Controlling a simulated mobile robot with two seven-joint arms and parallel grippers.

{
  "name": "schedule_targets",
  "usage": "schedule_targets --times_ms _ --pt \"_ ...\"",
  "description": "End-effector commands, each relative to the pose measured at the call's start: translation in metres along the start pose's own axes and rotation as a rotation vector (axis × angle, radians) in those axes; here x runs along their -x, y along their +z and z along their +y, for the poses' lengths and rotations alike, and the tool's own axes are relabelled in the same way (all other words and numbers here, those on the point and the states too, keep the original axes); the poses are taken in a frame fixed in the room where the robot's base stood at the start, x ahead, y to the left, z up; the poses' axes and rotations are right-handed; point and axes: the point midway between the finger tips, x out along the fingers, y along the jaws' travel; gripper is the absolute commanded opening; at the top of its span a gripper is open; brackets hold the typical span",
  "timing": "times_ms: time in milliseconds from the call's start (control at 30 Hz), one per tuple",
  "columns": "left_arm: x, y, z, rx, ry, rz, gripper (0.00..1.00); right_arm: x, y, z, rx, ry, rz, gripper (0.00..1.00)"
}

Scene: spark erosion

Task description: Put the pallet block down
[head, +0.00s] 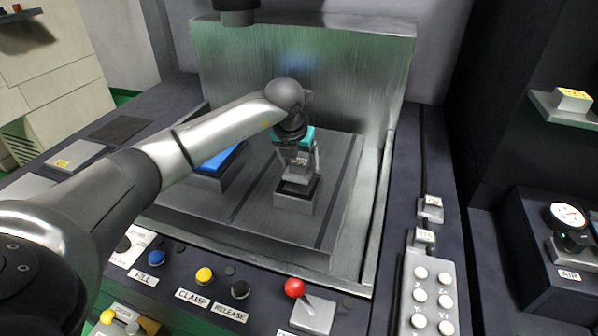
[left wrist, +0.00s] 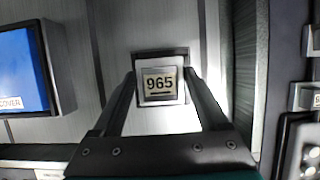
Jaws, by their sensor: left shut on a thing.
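My left gripper (head: 298,170) reaches down over the machine bed and is shut on the pallet block. The pallet block (head: 299,178) is a small light grey block between the fingers. In the left wrist view the block (left wrist: 160,84) shows a label reading 965, with a finger of the gripper (left wrist: 161,76) on each side. Directly beneath it is a grey square holder with a dark upper rim (head: 293,203). The block appears upright at this holder. I cannot tell whether it is fully seated. My right gripper is not in view.
A blue-topped box (head: 217,160) stands left of the holder; its label ends in "COVER" in the left wrist view. A front panel carries FILL, CLAMP and RELEASE buttons and a red knob (head: 295,288). A metal wall (head: 330,80) rises behind. The bed right of the holder is clear.

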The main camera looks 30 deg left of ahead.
Motion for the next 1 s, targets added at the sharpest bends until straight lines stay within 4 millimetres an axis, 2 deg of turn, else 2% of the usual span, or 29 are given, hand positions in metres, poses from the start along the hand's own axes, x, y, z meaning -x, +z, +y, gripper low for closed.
schedule_targets --times_ms 100,200,567,600,767,1000 --pt "-0.018 -0.008 -0.001 0.000 -0.001 0.002 0.00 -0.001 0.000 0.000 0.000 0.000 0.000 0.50" --pt "-0.026 -0.010 0.000 0.001 -0.001 -0.001 0.00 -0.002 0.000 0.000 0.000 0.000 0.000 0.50" --pt "-0.030 -0.012 0.000 0.000 -0.001 -0.002 0.00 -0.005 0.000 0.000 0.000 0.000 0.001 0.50" --pt "-0.030 -0.013 0.000 0.000 0.001 0.002 0.81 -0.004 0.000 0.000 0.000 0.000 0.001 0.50" --pt "-0.029 -0.013 0.000 0.000 0.001 0.003 0.99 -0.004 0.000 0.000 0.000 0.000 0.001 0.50" --pt "-0.029 -0.013 0.000 0.000 0.001 0.003 1.00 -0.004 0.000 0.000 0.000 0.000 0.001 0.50"
